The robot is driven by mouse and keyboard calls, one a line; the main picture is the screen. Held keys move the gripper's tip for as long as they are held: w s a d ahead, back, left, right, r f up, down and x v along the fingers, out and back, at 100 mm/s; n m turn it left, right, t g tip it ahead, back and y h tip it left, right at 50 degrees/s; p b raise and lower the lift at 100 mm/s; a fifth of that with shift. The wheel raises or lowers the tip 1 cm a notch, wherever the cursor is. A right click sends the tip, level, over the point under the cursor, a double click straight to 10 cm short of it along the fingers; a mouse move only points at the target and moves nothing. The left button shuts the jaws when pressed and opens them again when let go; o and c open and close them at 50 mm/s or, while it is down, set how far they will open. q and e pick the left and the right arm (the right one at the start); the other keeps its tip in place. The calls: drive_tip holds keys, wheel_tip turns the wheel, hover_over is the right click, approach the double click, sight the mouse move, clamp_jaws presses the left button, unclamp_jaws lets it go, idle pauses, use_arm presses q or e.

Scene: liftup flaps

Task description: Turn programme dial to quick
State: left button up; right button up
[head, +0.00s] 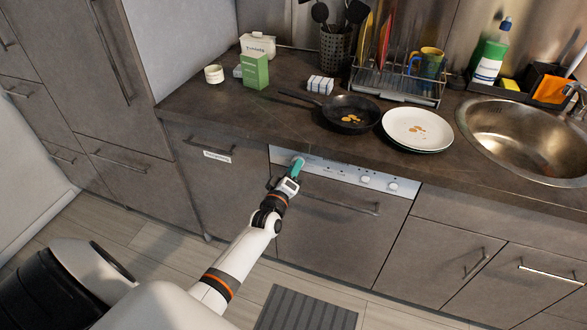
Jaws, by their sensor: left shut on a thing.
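The dishwasher (330,215) is built in under the counter, with a light control panel (338,173) along its top edge. My left gripper (298,164) is at the left end of this panel, shut on the programme dial there. The gripper and its teal fingers hide most of that dial, so its setting cannot be read. The panel's labels are too small to read. My right gripper is not in view.
The dishwasher handle (340,202) runs below the panel. The counter (270,110) above holds a frying pan (352,113), a plate (418,129) with food bits, a dish rack (396,90) and a green box (255,71). A sink (515,135) is at right.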

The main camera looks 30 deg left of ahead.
use_arm(q)
drive_tip(key=shift+m, duration=0.9)
drive_tip(key=shift+f, duration=0.1)
drive_tip(key=o, duration=1)
drive_tip(key=shift+s, duration=0.15)
drive_tip(key=v, duration=1.1)
drive_tip(key=shift+s, duration=0.4)
